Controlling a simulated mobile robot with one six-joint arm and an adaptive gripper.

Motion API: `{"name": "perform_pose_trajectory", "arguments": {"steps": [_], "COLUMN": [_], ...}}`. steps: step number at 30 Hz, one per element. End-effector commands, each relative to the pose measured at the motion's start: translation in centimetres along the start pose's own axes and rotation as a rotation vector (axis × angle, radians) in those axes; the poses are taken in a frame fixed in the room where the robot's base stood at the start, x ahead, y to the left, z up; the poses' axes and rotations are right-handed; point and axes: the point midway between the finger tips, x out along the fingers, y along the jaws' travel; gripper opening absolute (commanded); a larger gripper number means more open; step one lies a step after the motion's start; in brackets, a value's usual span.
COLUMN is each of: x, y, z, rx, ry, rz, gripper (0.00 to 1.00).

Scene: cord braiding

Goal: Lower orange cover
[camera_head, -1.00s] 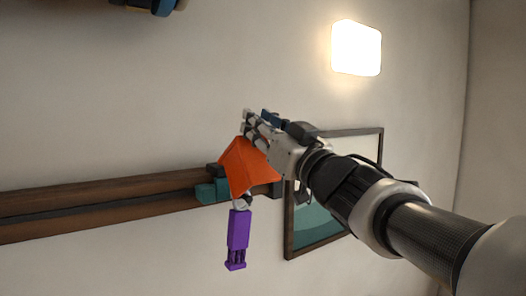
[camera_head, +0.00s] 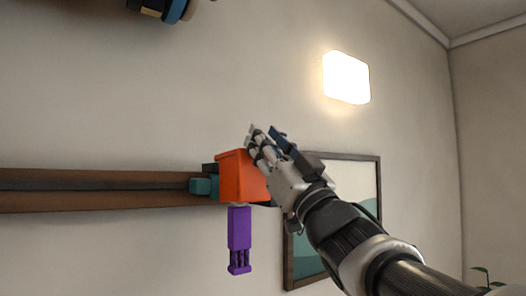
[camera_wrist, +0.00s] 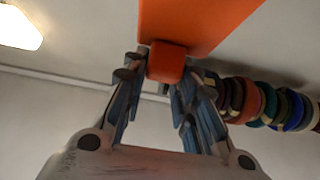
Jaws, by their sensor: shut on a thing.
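The orange cover (camera_head: 238,177) is a box-like piece at the right end of the brown rail in the head view. In the wrist view the cover (camera_wrist: 205,18) fills the top, with a small orange tab (camera_wrist: 166,62) between my fingertips. My gripper (camera_head: 262,138) is at the cover's upper right side in the head view. In the wrist view my gripper (camera_wrist: 160,75) is shut on the orange tab. A purple piece (camera_head: 240,238) hangs upright just below the cover. The cover's right side is partly hidden behind my gripper.
The brown rail (camera_head: 100,190) runs along the wall from the left, with a teal block (camera_head: 203,187) beside the cover. A framed picture (camera_head: 365,180) and a lit lamp (camera_head: 346,78) are on the wall. Several coloured rings (camera_wrist: 270,106) line up at the wrist view's right.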

Motion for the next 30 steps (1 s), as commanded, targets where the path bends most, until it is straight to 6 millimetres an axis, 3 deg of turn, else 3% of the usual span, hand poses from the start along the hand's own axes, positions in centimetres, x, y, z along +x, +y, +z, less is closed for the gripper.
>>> {"name": "perform_pose_trajectory", "arguments": {"steps": [1, 9, 23, 24, 30], "x": [-0.5, -1.1, -1.2, -1.2, -1.2], "y": [0.1, 0.1, 0.2, 0.2, 0.2], "z": [0.8, 1.6, 2.1, 2.1, 2.1], "rx": [0.000, 0.001, 0.001, 0.001, 0.002], "ry": [-0.009, -0.014, -0.021, -0.021, -0.021], "rz": [0.002, 0.003, 0.004, 0.004, 0.005], "gripper": [0.00, 0.00, 0.00, 0.26, 0.40]}}
